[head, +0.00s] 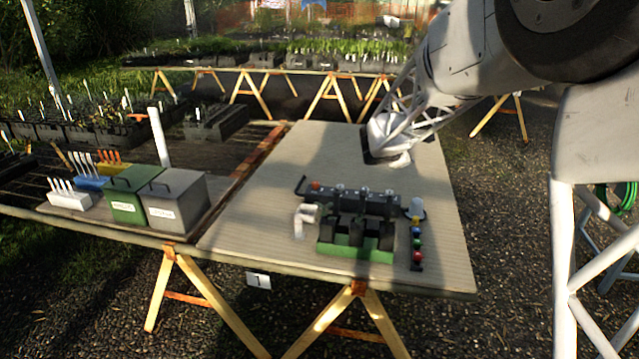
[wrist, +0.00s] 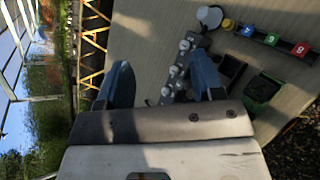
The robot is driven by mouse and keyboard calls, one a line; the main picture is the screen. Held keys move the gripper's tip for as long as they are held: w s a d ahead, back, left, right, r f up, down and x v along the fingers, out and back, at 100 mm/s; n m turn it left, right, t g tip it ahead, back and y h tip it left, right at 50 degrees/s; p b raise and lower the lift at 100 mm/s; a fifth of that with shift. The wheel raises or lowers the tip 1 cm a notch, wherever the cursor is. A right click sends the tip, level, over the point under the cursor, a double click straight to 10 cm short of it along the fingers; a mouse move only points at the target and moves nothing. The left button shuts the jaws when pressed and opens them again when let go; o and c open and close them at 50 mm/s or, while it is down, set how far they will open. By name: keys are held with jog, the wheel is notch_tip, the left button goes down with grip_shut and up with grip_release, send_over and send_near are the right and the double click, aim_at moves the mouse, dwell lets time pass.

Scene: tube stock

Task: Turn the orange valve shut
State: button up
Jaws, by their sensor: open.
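A grey manifold bar (head: 352,199) stands behind black pots on a green base. An orange round knob, which I take for the orange valve (head: 316,185), is at the bar's left end, above a white spout (head: 304,213). I cannot tell how far it is turned. In the wrist view, several pale knobs of the manifold (wrist: 174,71) show between the fingers; the orange one does not show there, apparently hidden by my gripper. My gripper (wrist: 163,82) is open, with two blue-grey fingers and nothing between their tips that I can see held. I cannot make it out in the head view.
Coloured buttons (head: 416,240) stand right of the pots. Green (head: 125,200) and grey (head: 177,203) boxes and label holders stand left, near a white post (head: 159,138) with an orange handle beside it. The tabletop (head: 250,220) between boxes and manifold is clear.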

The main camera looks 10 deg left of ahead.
jog(key=w+a+f+n+t+y, duration=0.1)
jog(key=w+a+f+n+y, duration=0.1)
jog(key=w+a+f+n, duration=0.4)
jog(key=w+a+f+n+t+y, duration=0.1)
jog(key=w+a+f+n+y, duration=0.1)
jog(key=w+a+f, duration=0.45)
jog(key=n+y, duration=0.4)
jog(key=n, duration=0.5)
send_near(316, 183)
jog(key=shift+w+a+f, duration=0.25)
jog(key=shift+w, duration=0.3)
jog(key=shift+w+f, duration=0.1)
jog(key=shift+w, duration=0.15)
jog(key=shift+x, duration=3.65)
jog(key=c, duration=0.9)
